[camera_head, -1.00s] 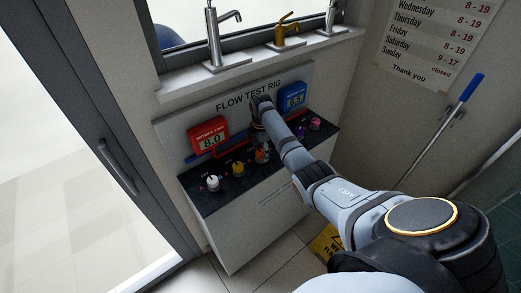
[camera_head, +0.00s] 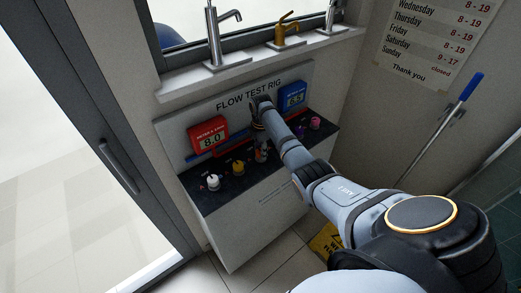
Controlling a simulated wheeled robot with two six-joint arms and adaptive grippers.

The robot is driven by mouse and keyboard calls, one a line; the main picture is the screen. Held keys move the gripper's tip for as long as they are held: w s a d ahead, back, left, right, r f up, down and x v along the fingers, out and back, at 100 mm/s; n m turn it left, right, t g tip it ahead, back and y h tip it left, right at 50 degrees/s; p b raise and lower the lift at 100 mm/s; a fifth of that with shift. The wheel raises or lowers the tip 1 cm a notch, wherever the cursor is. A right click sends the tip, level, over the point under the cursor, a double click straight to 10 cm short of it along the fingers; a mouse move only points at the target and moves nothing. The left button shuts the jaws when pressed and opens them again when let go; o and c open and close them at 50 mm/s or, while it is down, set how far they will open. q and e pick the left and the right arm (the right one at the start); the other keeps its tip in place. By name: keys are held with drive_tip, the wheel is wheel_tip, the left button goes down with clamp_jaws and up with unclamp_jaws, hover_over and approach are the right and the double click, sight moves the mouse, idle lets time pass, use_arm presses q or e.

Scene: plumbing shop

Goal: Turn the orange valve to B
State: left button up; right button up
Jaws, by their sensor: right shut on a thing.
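My left gripper is out of view.
A white knob (camera_head: 212,182) and a yellow knob (camera_head: 238,168) stand left of my gripper; a pink knob (camera_head: 315,123) stands right. A red meter (camera_head: 208,138) reads 8.0 and a blue meter (camera_head: 292,97) reads 6.5. Taps stand on the sill above.

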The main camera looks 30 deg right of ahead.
drive_tip(key=shift+r+m+p, duration=0.2)
drive_tip(key=shift+m+p, duration=0.6)
drive_tip(key=shift+m, duration=0.2)
drive_tip(key=m+p, duration=0.1)
drive_tip(key=m, duration=0.1)
drive_tip(key=shift+m, duration=0.4)
drive_tip(key=m+p, duration=0.1)
drive_tip(key=m, duration=0.2)
drive_tip(key=shift+w+f+p, duration=0.1)
drive_tip(key=shift+p, duration=0.25)
drive_tip(key=shift+m+p, duration=0.4)
drive_tip(key=shift+m, duration=1.4)
drive_tip(key=o, duration=1.2)
drive_tip(key=shift+f, duration=0.1)
